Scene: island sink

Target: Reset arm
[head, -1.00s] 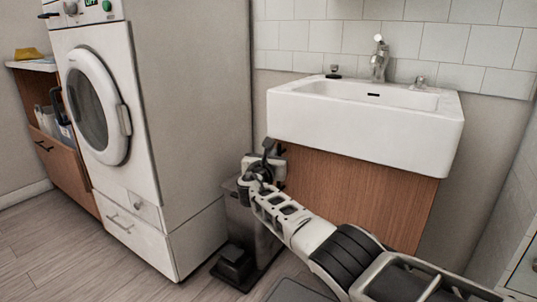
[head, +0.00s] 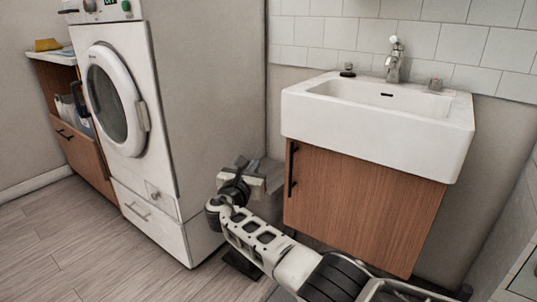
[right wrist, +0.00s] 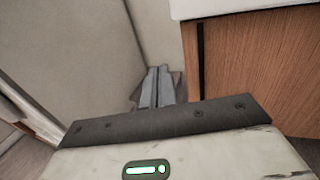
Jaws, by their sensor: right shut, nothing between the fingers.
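My right arm reaches in from the lower right of the head view. Its gripper (head: 266,172) is in front of the gap between the washing machine and the sink cabinet. In the right wrist view the two grey fingers (right wrist: 158,88) are together with nothing between them. They point toward the gap beside the wooden cabinet. My left gripper is in neither view.
A white washing machine (head: 205,90) stands left and a white sink (head: 375,130) on a wooden cabinet (head: 355,205) right. A dark bin's foot (head: 240,265) shows beneath my arm; the arm hides most of the bin. Open floor (head: 60,250) lies at the left.

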